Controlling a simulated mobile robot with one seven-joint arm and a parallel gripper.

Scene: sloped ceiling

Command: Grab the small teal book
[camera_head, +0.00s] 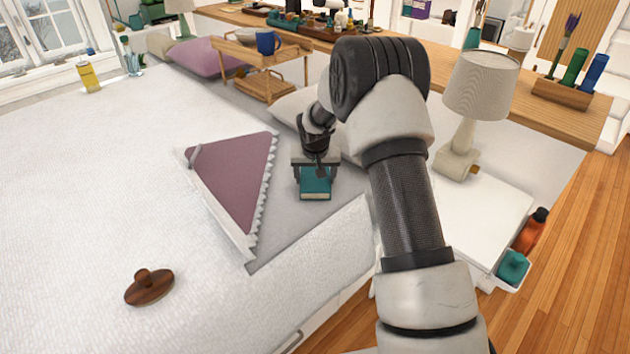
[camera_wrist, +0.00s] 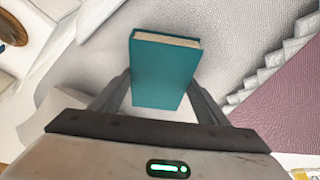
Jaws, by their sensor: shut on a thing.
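The small teal book (camera_head: 315,184) is on the bed, on the grey strip beside the mauve folded cloth. In the wrist view the teal book (camera_wrist: 163,72) lies between the two fingers, its cover facing the camera and its page edge at the top. My gripper (camera_head: 316,172) points down over the book from above. It is shut on the book, with one finger at each side, as the wrist view also shows (camera_wrist: 160,95). I cannot tell whether the book is clear of the bed surface.
The mauve cloth (camera_head: 235,175) with a ruffled edge lies left of the book. A pillow (camera_head: 292,108) is behind. A wooden tray table (camera_head: 262,72) holds a blue mug (camera_head: 268,43). A brown wooden lid-like object (camera_head: 149,287) lies front left. A lamp (camera_head: 482,85) stands at right.

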